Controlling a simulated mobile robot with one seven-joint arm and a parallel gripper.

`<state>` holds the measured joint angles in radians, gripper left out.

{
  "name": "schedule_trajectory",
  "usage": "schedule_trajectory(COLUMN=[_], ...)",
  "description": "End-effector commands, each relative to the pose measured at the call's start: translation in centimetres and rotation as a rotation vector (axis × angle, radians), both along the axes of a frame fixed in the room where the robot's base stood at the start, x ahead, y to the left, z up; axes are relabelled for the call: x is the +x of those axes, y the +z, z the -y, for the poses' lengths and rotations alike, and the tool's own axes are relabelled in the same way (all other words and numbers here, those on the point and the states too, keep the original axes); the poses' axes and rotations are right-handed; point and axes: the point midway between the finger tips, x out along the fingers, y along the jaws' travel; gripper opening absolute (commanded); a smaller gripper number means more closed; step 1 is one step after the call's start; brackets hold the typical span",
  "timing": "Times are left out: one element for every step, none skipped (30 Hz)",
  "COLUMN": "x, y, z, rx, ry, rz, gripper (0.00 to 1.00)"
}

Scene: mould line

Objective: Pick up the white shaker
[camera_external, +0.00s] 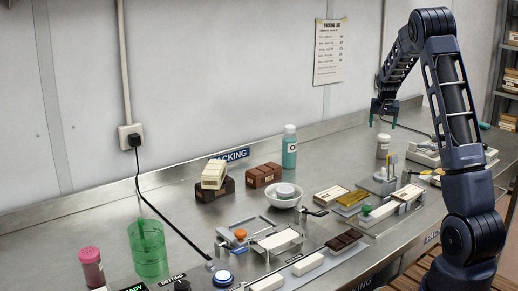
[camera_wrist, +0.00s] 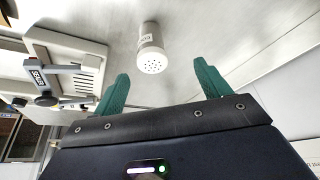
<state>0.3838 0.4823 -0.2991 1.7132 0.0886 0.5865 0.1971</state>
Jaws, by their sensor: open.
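The white shaker (camera_external: 383,146) stands upright on the steel bench, below and close to my gripper in the external view. In the wrist view the white shaker (camera_wrist: 151,48) shows its perforated round cap and part of a label, and it lies beyond the fingertips, between the two fingers in the picture. My gripper (camera_external: 383,115) points down above the bench with its green fingers apart. In the wrist view my gripper (camera_wrist: 160,80) is open and empty, and no finger touches the shaker.
A pale fixture with a clamp (camera_wrist: 60,70) stands left of the shaker in the wrist view. A grey press-like device (camera_external: 385,181) stands in front of the shaker in the external view. A teal bottle (camera_external: 289,148) is further left. Bare steel lies behind the shaker.

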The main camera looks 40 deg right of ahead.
Motion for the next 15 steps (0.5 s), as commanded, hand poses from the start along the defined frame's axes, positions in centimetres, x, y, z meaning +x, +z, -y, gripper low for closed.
schedule_trajectory(x=[0.1,0.2,0.3,0.3,0.3,0.4,0.4,0.4,0.5,0.5,0.6,0.7,0.8,0.9,1.0], y=[-0.7,-0.9,-1.2,-1.4,-1.5,-1.7,-1.8,-2.0,-2.3,-2.6,-2.8,-3.3,-3.7,-4.1,-4.7], z=[0.9,1.2,1.6,1.8,1.9,2.1,2.2,2.2,2.3,2.4,2.5,2.7,2.8,2.9,3.1], rx=[-0.004,-0.006,-0.008,-0.008,-0.010,-0.010,-0.010,-0.010,-0.010,-0.010,-0.010,-0.010,-0.010,-0.009,-0.009], ry=[-0.010,-0.013,-0.018,-0.020,-0.022,-0.023,-0.024,-0.024,-0.024,-0.024,-0.025,-0.025,-0.025,-0.025,-0.025], rz=[-0.003,-0.004,-0.005,-0.005,-0.006,-0.006,-0.006,-0.007,-0.007,-0.007,-0.006,-0.006,-0.006,-0.007,-0.008], gripper=[0.76,0.76,0.76,0.76,0.76,0.76,0.76,0.76,0.76,0.76,0.76,0.76,0.76,0.76,0.76])
